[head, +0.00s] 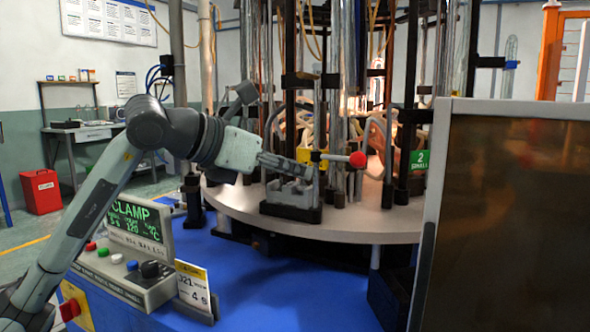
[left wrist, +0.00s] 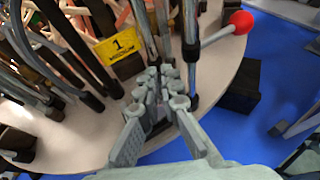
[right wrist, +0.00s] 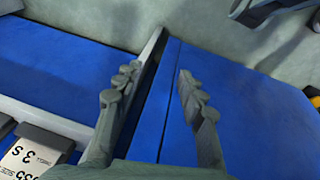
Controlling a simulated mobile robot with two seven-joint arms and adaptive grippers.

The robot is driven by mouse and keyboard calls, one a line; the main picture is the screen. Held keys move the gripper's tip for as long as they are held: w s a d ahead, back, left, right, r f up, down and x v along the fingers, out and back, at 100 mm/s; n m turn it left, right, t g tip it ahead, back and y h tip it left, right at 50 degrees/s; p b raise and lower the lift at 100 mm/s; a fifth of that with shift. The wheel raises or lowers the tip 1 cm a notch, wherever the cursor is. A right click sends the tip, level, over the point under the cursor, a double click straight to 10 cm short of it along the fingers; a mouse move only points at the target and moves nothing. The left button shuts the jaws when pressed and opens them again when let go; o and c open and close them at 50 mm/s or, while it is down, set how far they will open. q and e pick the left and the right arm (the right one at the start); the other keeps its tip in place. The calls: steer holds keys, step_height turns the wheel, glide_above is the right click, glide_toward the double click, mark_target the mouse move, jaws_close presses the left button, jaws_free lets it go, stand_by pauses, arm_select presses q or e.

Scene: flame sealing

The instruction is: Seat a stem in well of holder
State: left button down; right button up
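A grey holder on a black base (head: 291,210) stands near the front edge of the round table. A lever with a red ball (head: 357,159) sticks out to the right above it; the ball also shows in the left wrist view (left wrist: 241,22). My left gripper (head: 308,172) is level above the holder. In the left wrist view its fingers (left wrist: 160,88) close in around a thin clear glass stem (left wrist: 143,35). The stem looks nearly upright; its lower end and the well are hidden by the fingers. My right gripper (right wrist: 155,78) is open and empty over a blue surface.
The round table (head: 350,226) carries several dark posts and glass tubes behind the holder. A control panel reading CLAMP (head: 140,222) stands front left. A brown-tinted panel in a grey frame (head: 510,220) blocks the right. The blue surface (head: 285,295) in front is mostly clear.

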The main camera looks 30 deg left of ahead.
arm_select(q)
steer(key=shift+f+b, duration=0.35)
steer(key=c, duration=2)
jaws_free()
steer(key=shift+s+a, duration=0.1)
steer(key=shift+s, duration=0.05)
steer(key=shift+b+v, duration=0.9)
steer(key=shift+v, duration=1)
steer(key=shift+s+r, duration=0.15)
steer(key=o, duration=0.6)
steer(key=shift+c, duration=0.2)
